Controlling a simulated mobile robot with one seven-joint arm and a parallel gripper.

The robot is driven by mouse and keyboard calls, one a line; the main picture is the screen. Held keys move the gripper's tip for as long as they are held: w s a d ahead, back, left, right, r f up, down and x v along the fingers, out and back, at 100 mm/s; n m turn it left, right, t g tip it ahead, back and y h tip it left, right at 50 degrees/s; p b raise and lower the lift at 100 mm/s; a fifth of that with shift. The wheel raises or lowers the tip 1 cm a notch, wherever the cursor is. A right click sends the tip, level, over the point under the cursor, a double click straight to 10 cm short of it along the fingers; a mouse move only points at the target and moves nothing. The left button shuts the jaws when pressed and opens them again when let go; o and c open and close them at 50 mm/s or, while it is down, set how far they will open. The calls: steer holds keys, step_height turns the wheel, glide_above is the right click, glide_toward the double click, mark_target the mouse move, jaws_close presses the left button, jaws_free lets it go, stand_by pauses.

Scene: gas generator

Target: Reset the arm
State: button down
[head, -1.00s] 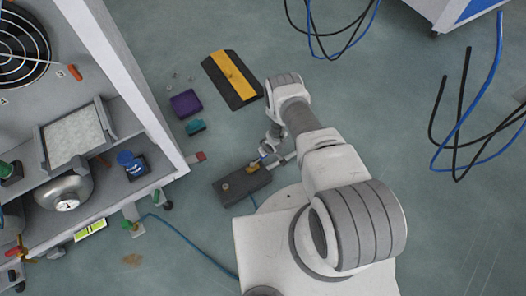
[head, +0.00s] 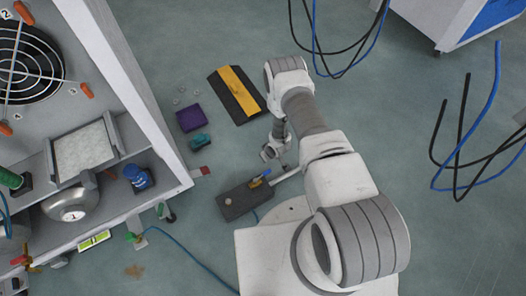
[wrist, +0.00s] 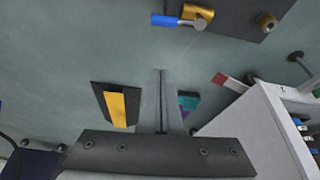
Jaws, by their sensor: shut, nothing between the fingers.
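My arm reaches up from my white base in the head view, with its forearm bent back down at the elbow. My gripper (head: 283,163) hangs at its end above the floor, just above and right of the dark box with a valve (head: 245,198). In the wrist view my gripper (wrist: 163,129) shows its two fingers pressed together with nothing between them. The dark box (wrist: 228,12), with its blue-handled brass valve (wrist: 184,18), is at the top of the wrist view, apart from the fingers.
A black and yellow ramp (head: 237,94), a purple box (head: 190,118) and a teal item (head: 199,143) lie on the floor. The generator cabinet (head: 133,105) stands at left. Loose cables (head: 465,150) lie at right. Floor between ramp and cables is mostly clear apart from my arm.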

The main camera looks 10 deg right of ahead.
steer(key=w+d+r+m+h, duration=0.1)
steer(key=w+d+r, duration=0.15)
steer(key=r, duration=1.15)
steer(key=w+d+r+m+t+h, duration=0.1)
steer(key=w+r, duration=0.3)
steer(key=r, duration=1)
steer(key=w+d+r+m, duration=0.1)
steer(key=w+r, duration=0.3)
steer(key=r, duration=1)
steer(key=s+d+r+m, duration=0.1)
steer(key=s+r, duration=0.6)
steer(key=r, duration=0.3)
steer(key=s+r, duration=0.6)
steer(key=r, duration=0.4)
steer(key=s+r+m+t, duration=0.1)
steer(key=s+r, duration=0.2)
steer(key=s, duration=0.7)
steer(key=s+r, duration=0.4)
steer(key=s, duration=0.6)
step_height(320, 180, up, 21)
steer(key=p, duration=2.1)
steer(key=shift+w+a, duration=0.25)
steer(key=shift+a, duration=0.2)
